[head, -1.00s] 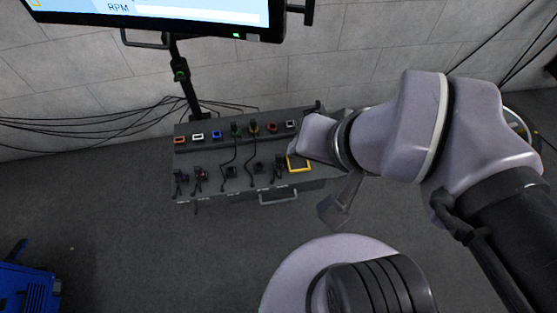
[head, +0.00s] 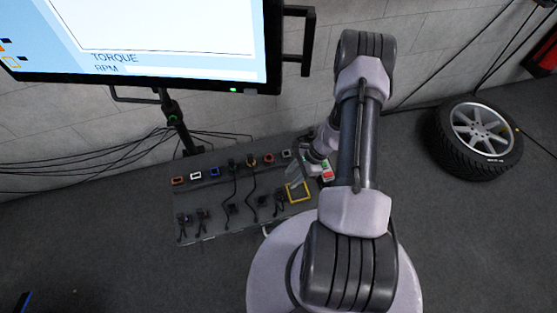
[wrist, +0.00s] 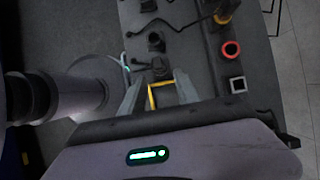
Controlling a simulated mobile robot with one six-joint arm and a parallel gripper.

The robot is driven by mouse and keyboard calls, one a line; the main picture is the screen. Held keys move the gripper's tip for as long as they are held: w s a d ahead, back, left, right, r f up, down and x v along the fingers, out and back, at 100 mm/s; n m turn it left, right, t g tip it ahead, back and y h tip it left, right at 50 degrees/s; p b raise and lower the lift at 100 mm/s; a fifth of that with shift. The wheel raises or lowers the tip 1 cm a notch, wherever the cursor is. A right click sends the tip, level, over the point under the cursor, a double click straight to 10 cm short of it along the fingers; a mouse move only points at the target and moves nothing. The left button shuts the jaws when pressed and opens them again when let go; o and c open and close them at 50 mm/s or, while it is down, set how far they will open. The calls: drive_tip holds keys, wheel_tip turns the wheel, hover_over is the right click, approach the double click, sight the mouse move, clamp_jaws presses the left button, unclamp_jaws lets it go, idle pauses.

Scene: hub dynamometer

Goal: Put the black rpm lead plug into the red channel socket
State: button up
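The red socket (head: 268,157) is in the back row of the grey box (head: 225,187), and shows as an empty red ring in the wrist view (wrist: 231,49). Black plugs with leads stand in the front row, among them one at the left (head: 182,222) and one near the yellow frame (head: 280,198). In the wrist view one black plug (wrist: 160,67) sits just beyond the yellow frame. I cannot tell which plug is the rpm lead. My gripper (wrist: 159,84) is open and empty, its fingers either side of the yellow frame in that view.
The yellow square frame (head: 298,192) lies at the box's right end. Other back sockets include white (head: 195,176) and blue (head: 214,171); two hold plugs with leads crossing the box.

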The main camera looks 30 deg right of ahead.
sight(282, 189)
drive_tip(key=b+x, duration=0.4)
drive_tip(key=x, duration=0.1)
drive_tip(key=b+x, duration=0.1)
drive_tip(key=x, duration=0.1)
drive_tip(key=shift+s+f+b, duration=0.2)
drive_tip(key=shift+f+b, duration=0.2)
drive_tip(key=shift+w+a+f+b, duration=0.15)
drive_tip(key=shift+a+f+b, duration=0.3)
drive_tip(key=shift+f+b, duration=0.1)
drive_tip(key=shift+r, duration=0.1)
clamp_jaws()
drive_tip(key=shift+r, duration=0.1)
drive_tip(key=shift+r+p, duration=2.35)
drive_tip(key=shift+r, duration=1.15)
